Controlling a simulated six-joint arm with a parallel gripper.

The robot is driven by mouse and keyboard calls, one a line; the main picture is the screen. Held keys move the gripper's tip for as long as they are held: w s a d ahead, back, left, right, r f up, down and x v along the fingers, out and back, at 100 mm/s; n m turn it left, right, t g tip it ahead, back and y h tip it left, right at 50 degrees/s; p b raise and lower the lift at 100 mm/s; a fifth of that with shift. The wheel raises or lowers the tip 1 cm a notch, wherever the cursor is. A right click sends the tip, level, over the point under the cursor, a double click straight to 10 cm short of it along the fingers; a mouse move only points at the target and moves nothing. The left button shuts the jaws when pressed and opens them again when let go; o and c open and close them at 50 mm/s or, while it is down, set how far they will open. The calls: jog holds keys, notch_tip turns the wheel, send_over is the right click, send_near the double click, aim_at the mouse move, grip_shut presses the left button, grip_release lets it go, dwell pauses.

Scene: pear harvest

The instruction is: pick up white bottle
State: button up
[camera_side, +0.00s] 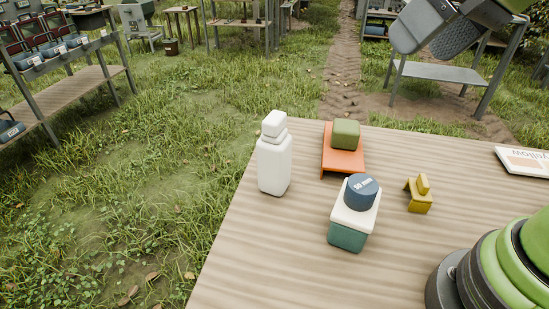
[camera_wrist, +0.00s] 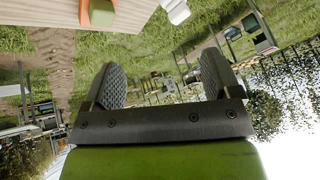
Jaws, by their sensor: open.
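The white bottle (camera_side: 274,163) stands upright near the far left edge of the wooden table (camera_side: 245,262) in the side view. A white object that looks like the same bottle (camera_wrist: 176,11) shows at the top edge of the wrist view, partly cut off. My gripper (camera_side: 427,47) is high at the top right of the side view, well away from the bottle. In the wrist view its two dark ridged fingers (camera_wrist: 162,74) are spread apart with nothing between them.
Right of the bottle are an orange stand (camera_side: 343,163) with a green block (camera_side: 345,133), a white-and-teal box (camera_side: 350,222) with a blue cylinder (camera_side: 361,193), and a small yellow piece (camera_side: 418,199). A labelled card (camera_side: 523,160) lies at right. Grass and shelves surround the table.

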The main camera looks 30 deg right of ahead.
aim_at(277, 117)
jog(key=w+a+f+n+g, duration=0.1)
jog(key=w+a+f+n, duration=0.1)
jog(key=w+f, duration=0.2)
jog(key=w+a+f+n, duration=0.2)
jog(key=w+f, duration=0.2)
jog(key=w, duration=0.3)
jog(key=w+a+f+n+g, duration=0.1)
jog(key=w+a+f+n, duration=0.2)
jog(key=w+f, duration=0.2)
jog(key=shift+w+g, duration=0.2)
jog(key=shift+g, duration=0.1)
jog(key=x, duration=0.5)
jog(key=shift+w+f, duration=0.3)
jog(key=shift+w, duration=0.1)
grip_shut()
